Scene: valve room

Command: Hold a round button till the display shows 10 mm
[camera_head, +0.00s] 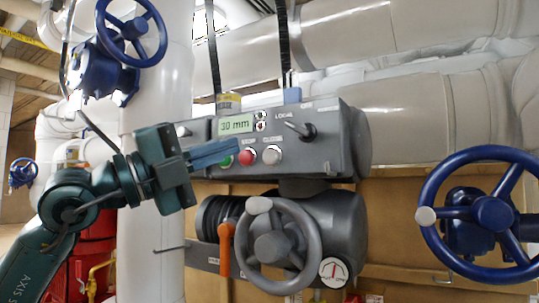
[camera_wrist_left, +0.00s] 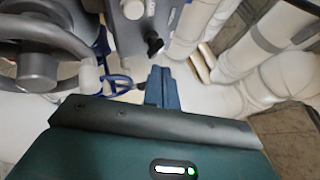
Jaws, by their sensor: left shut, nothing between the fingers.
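The grey control box (camera_head: 335,150) carries a small display (camera_head: 236,124) that reads 30 mm. Below the display is a row of round buttons: a green one (camera_head: 226,161) partly hidden behind my fingers, a red one (camera_head: 246,157), and a whitish one (camera_head: 271,154) at the right. My left gripper (camera_head: 234,152) comes in from the left, its blue fingers shut and empty. Its tips overlap the green button's area and end just left of the red button; I cannot tell whether they touch the panel. The shut fingers also show in the left wrist view (camera_wrist_left: 161,72).
A black selector handle (camera_head: 306,130) sticks out right of the buttons. A grey handwheel (camera_head: 275,246) and an orange lever (camera_head: 226,248) are below the box. Blue handwheels stand at right (camera_head: 492,212) and upper left (camera_head: 132,28). Large white pipes (camera_head: 420,110) run behind.

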